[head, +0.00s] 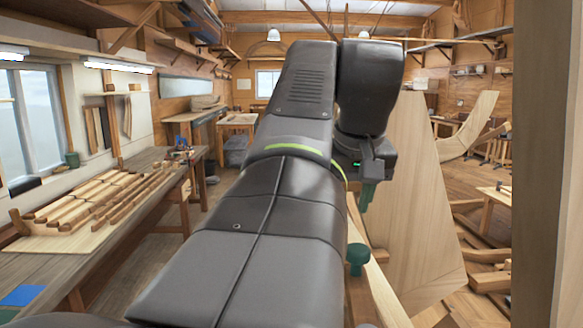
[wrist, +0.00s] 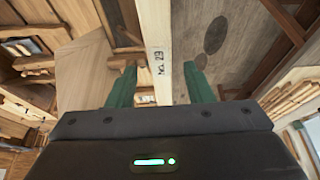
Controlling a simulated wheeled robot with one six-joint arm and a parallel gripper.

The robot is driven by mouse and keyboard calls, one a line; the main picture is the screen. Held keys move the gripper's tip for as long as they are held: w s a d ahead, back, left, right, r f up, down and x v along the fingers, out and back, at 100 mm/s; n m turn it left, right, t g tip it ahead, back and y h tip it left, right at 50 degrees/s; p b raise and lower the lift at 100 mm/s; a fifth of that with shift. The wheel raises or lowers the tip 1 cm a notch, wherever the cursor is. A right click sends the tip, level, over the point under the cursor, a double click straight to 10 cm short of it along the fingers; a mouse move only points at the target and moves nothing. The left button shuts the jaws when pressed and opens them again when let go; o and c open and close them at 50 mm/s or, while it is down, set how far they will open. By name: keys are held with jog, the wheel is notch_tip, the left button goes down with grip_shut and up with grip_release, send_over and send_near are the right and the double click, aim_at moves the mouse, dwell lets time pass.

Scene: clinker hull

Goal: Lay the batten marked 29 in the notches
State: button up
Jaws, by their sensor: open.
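I cannot make out the notches in either view.
A workbench (head: 120,225) on the left carries a board with several wooden strips (head: 100,195) and a blue sheet (head: 22,295). A large wooden panel (head: 415,215) rises at right, near a post (head: 545,170).

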jog(key=v, duration=0.9)
jog(key=shift+s+r, duration=0.15)
jog(key=shift+r, duration=0.1)
